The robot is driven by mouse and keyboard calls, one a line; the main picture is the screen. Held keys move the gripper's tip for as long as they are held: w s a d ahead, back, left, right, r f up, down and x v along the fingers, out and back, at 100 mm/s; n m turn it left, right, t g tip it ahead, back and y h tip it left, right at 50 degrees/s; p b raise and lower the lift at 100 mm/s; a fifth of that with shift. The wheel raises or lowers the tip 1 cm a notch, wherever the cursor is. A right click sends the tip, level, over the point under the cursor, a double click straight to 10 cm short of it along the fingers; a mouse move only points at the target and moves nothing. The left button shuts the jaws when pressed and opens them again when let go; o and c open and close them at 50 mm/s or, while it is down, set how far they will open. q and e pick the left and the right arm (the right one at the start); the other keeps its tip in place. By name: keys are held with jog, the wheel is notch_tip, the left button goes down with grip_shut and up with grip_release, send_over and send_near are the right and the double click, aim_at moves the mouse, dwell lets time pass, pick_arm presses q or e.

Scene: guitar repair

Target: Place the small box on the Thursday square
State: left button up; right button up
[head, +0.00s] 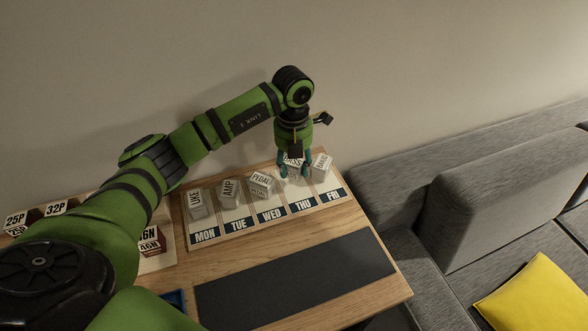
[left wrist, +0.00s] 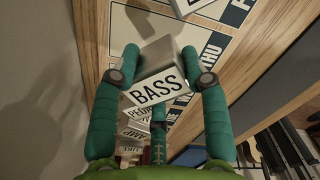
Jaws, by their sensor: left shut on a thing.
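My left gripper (head: 294,172) is shut on a small grey-white box labelled BASS, with a finger on each side of it. The BASS box (left wrist: 158,88) shows clearly in the left wrist view; the fingers partly hide it in the head view. The Thursday square has a dark THU label (head: 302,204) on the weekday board. The box is at the upper part of the THU column, between the PEDAL box (head: 261,184) and the box on FRI (head: 321,167). I cannot tell whether it touches the board. My right gripper is not in view.
The LUKE box (head: 197,204) stands on MON and the AMP box (head: 229,193) on TUE. A dark mat (head: 295,281) lies on the table in front of the board. Boxes marked 25P (head: 15,220) and 32P (head: 56,208) are at far left. A grey sofa (head: 480,205) stands right.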

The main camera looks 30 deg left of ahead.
aim_at(294, 173)
pick_arm(q)
notch_tip(294, 173, down, 3)
jog(key=shift+p, duration=0.3)
jog(key=shift+f, duration=0.2)
jog(key=o, duration=1.2)
